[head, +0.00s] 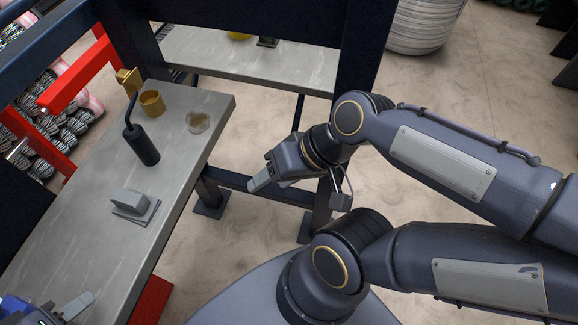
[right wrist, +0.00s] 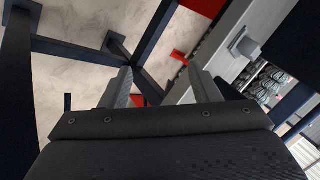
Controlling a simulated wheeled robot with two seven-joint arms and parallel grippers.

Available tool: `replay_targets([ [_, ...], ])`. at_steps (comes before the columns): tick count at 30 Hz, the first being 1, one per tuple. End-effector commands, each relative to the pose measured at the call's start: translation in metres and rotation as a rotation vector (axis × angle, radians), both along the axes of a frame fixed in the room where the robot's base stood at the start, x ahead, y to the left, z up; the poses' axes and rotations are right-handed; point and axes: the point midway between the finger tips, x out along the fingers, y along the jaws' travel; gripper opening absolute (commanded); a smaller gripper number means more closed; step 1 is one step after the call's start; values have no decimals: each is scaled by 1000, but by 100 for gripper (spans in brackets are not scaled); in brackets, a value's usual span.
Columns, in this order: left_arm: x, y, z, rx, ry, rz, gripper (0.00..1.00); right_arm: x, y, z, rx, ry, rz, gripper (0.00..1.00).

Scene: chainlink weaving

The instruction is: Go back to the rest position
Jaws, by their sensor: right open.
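My right gripper (head: 258,184) hangs over the floor to the right of the grey table (head: 185,188), apart from it. In the right wrist view the two fingers of my right gripper (right wrist: 163,86) stand wide apart with nothing between them. My left gripper (head: 76,306) shows only in part at the bottom left corner of the head view, at the near end of the table. Its fingers are not clear enough to tell whether they are open.
On the table are a black bottle with a bent spout (head: 142,146), a brass cup (head: 152,104), a clear dish (head: 198,121) and a grey block (head: 128,202). A dark post (head: 362,55) and a low beam (head: 290,192) stand near my right gripper.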

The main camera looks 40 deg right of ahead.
Motion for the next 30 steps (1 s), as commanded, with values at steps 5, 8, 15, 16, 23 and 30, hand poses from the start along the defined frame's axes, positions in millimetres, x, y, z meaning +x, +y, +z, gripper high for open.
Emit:
replay_targets([
  [5, 0, 0, 0, 0, 0, 0, 36, -1, -28, 2, -188, -127, 30, 56],
  [8, 0, 0, 0, 0, 0, 0, 36, -1, -31, 2, -208, -136, 35, 56],
  [15, 0, 0, 7, 0, 0, 0, 36, -1, -31, 9, -206, -133, 34, 56],
  [16, 0, 0, 11, 0, 0, 0, 36, -1, -31, 13, -204, -132, 34, 56],
  [23, 0, 0, 10, 0, 0, 0, 36, -1, -31, 12, -204, -132, 33, 56],
  [30, 0, 0, 10, 0, 0, 0, 36, -1, -31, 12, -203, -131, 34, 56],
])
